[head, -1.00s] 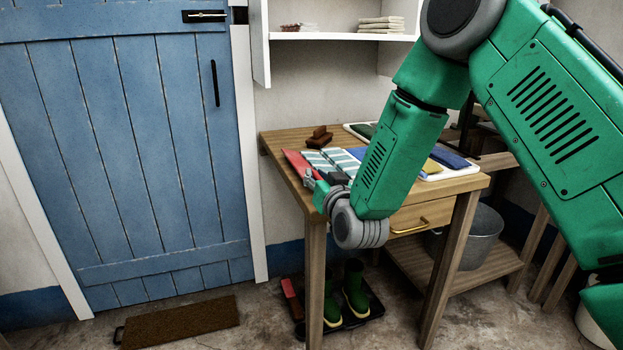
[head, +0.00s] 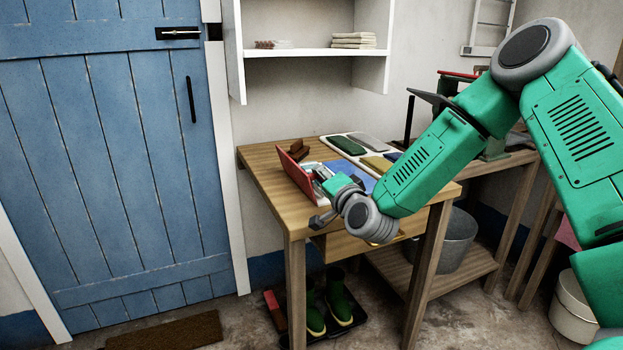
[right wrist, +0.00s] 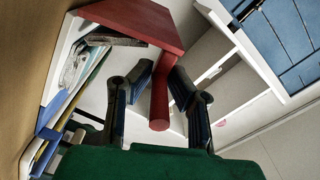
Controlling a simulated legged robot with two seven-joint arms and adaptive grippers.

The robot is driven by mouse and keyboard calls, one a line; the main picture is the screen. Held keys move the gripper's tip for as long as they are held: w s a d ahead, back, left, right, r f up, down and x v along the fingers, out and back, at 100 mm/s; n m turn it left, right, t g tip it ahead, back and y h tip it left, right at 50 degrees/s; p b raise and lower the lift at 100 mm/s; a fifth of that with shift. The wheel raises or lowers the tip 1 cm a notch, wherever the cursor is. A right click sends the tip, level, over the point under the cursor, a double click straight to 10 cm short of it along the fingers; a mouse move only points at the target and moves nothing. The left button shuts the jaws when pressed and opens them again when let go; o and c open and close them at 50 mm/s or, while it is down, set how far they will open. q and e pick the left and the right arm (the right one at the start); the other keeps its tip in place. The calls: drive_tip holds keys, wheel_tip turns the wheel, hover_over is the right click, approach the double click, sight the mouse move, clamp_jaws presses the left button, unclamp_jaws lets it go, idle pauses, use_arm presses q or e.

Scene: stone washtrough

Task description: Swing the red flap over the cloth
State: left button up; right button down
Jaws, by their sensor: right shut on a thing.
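The red flap (head: 297,176) stands tilted up at the left of the tabletop. In the right wrist view the flap (right wrist: 140,20) shows from close by, with a red round peg (right wrist: 159,108) sticking out from it. My right gripper (head: 323,188) is at the flap's near side. In the wrist view its fingers (right wrist: 160,76) flank the peg and are shut on it. The pale cloth (right wrist: 87,66) lies beside the flap over a blue panel (head: 349,168). In the head view the flap and my gripper mostly hide the cloth. My left gripper is out of view.
A white tray (head: 327,141) with folded coloured cloths lies at the table's back. The wooden table's (head: 262,165) left end is bare. A white shelf (head: 310,52) hangs above. Boots (head: 340,299) stand below.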

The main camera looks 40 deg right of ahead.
drive_tip(key=shift+s+d+f+m, duration=0.15)
drive_tip(key=shift+d+f+m, duration=0.05)
drive_tip(key=shift+d+m, duration=0.3)
drive_tip(key=shift+s+d+f+m, duration=0.1)
drive_tip(key=shift+d+f+m, duration=0.05)
drive_tip(key=shift+d+m, duration=0.3)
drive_tip(key=m, duration=0.1)
drive_tip(key=d+m+b, duration=0.1)
drive_tip(key=shift+s+d+f+m, duration=0.2)
drive_tip(key=shift+d+f+m, duration=0.05)
drive_tip(key=shift+f+m, duration=0.15)
drive_tip(key=shift+s+d+f+m+b, duration=0.15)
drive_tip(key=shift+d+f+m+b, duration=0.4)
drive_tip(key=shift+m, duration=0.45)
drive_tip(key=shift+s+d+f+m+b, duration=0.15)
drive_tip(key=shift+d+f+m+b, duration=0.35)
drive_tip(key=shift+m, duration=0.45)
drive_tip(key=shift+r, duration=0.1)
drive_tip(key=c, duration=1.6)
unclamp_jaws()
drive_tip(key=shift+w, duration=0.1)
drive_tip(key=shift+r, duration=0.1)
